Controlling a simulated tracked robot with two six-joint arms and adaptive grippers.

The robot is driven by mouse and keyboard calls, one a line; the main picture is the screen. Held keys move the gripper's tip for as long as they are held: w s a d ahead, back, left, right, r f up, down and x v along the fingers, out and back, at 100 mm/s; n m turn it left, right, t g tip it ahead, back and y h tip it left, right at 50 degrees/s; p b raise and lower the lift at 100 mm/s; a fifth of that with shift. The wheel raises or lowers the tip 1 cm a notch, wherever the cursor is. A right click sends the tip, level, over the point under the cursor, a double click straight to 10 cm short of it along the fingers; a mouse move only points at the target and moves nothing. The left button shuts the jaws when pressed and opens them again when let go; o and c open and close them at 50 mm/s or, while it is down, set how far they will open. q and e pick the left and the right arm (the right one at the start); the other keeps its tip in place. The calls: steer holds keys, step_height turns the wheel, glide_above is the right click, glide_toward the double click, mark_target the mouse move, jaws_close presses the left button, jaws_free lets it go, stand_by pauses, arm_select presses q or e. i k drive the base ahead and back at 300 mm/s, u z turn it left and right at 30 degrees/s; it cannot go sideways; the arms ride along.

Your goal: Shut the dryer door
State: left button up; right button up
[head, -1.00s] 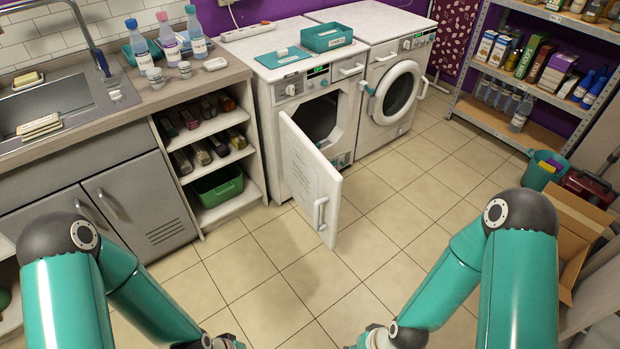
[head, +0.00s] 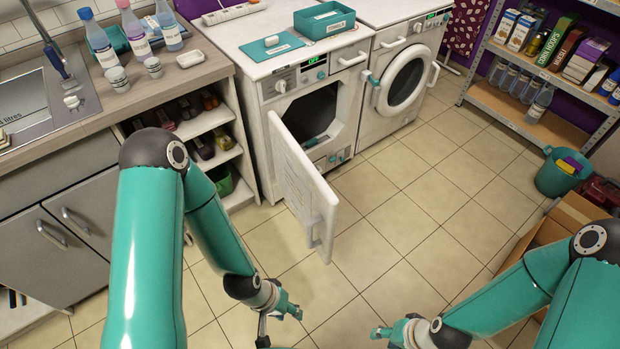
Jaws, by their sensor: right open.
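The dryer (head: 353,92) is the left of two white machines, with a lit display. Its white door (head: 300,185) stands wide open, swung out toward me, with a handle (head: 314,232) near its free edge. The dark drum opening (head: 305,112) shows behind it. My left gripper (head: 279,322) is low in front of the door, apart from it, with its fingers spread and nothing between them; its lower part is cut by the frame. My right gripper (head: 384,335) is at the bottom edge, right of the door, open and partly cut off.
A washing machine (head: 400,85) with a closed round door stands right of the dryer. A teal bin (head: 563,172) and cardboard box (head: 535,240) are at the right, below shelves (head: 530,125). A sink counter (head: 170,78) is at left. Tiled floor (head: 420,210) is clear right of the door.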

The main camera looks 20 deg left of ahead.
mark_target(314, 204)
steer(key=u, duration=0.2)
steer(key=i, duration=0.8)
steer(key=u, duration=1.7)
steer(key=k, duration=0.5)
steer(key=z, duration=0.2)
steer(key=i, duration=0.5)
steer(key=z, duration=0.15)
